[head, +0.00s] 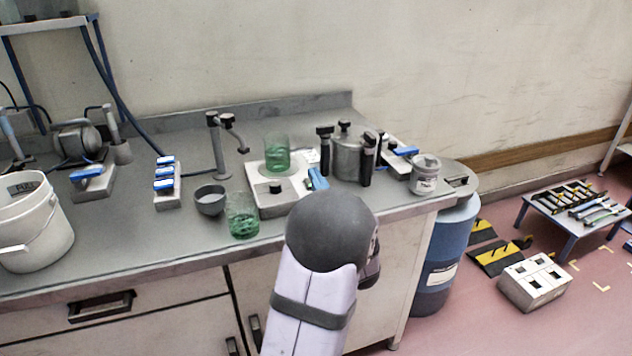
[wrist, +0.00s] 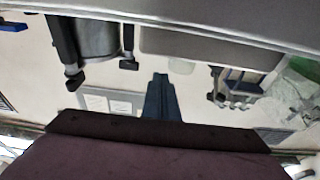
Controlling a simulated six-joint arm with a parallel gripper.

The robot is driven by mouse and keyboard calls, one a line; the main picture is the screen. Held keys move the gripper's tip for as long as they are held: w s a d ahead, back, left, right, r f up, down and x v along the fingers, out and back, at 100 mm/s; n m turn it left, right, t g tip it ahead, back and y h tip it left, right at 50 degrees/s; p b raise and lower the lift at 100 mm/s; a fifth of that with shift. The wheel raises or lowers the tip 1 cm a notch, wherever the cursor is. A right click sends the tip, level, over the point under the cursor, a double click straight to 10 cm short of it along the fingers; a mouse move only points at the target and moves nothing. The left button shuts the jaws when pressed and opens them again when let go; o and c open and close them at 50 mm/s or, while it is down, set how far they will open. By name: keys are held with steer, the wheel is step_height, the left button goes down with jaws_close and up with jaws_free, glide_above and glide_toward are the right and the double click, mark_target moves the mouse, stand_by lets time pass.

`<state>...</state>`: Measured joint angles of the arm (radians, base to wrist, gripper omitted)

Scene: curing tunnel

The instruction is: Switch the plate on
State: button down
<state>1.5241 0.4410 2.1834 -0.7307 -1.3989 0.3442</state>
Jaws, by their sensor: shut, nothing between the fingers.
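The plate (head: 262,206), a pale box with a dark knob (head: 275,188) on its face, stands on the bench in the head view. A beaker of green liquid (head: 277,158) rests on it. A blue lever (head: 318,178) is at its right end, partly behind my arm; I cannot tell its on or off position. My arm hides the gripper in the head view.
A metal pot (head: 347,158) with black handles stands right of the plate, with a white jar (head: 425,174) beyond. A second green beaker (head: 242,215) and a grey bowl (head: 210,199) are close on the left. A blue-switched block (head: 166,183) stands farther left.

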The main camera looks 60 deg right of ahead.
steer(key=f+b+v, duration=0.1)
steer(key=b+v, duration=0.1)
steer(key=v, duration=0.7)
steer(key=shift+f, duration=0.35)
steer(key=shift+s+a, duration=0.1)
